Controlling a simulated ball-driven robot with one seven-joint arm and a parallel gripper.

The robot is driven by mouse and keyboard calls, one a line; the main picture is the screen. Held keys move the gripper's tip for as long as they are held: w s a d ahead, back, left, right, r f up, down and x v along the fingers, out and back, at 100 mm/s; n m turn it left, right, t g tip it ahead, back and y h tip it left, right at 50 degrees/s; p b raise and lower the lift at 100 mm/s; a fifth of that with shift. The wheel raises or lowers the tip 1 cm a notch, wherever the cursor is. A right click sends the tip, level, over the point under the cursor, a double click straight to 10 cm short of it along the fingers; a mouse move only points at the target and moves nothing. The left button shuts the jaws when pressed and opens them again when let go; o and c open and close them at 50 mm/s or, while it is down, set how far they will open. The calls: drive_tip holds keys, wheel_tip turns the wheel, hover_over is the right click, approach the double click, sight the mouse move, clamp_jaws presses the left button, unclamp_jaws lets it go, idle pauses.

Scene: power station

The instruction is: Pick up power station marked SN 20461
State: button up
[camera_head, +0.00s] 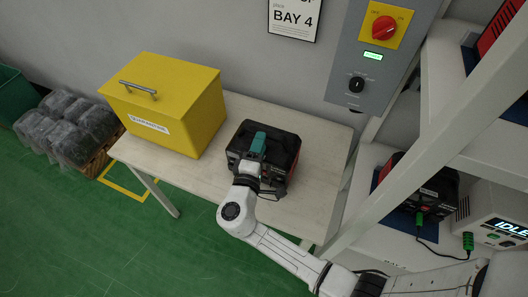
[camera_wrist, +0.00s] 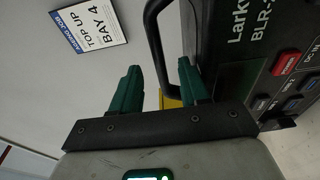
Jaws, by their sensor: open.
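A black power station (camera_head: 282,138) with red at its side stands on the pale table (camera_head: 315,185). It also shows in the wrist view (camera_wrist: 262,75), with "Lark..." and "BLR-" lettering, a red button and ports. I cannot read any serial number on it. My gripper (camera_head: 257,150) is at this station's near top side. In the wrist view, the green fingers (camera_wrist: 160,88) are apart, and the black carry handle (camera_wrist: 153,40) shows between them. I cannot tell whether either finger touches the handle.
A yellow lidded box (camera_head: 195,115) stands left on the table. Another black power station (camera_head: 437,192) sits on the right shelf with a green plug, beside a white charger (camera_head: 485,222) reading IDLE. A red-and-black unit (camera_head: 497,28) is higher up. A shelf post (camera_head: 385,190) stands near my arm.

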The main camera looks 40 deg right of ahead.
drive_tip(key=shift+x, duration=1.7)
clamp_jaws()
drive_tip(key=shift+w+r, duration=0.1)
drive_tip(key=shift+r, duration=0.15)
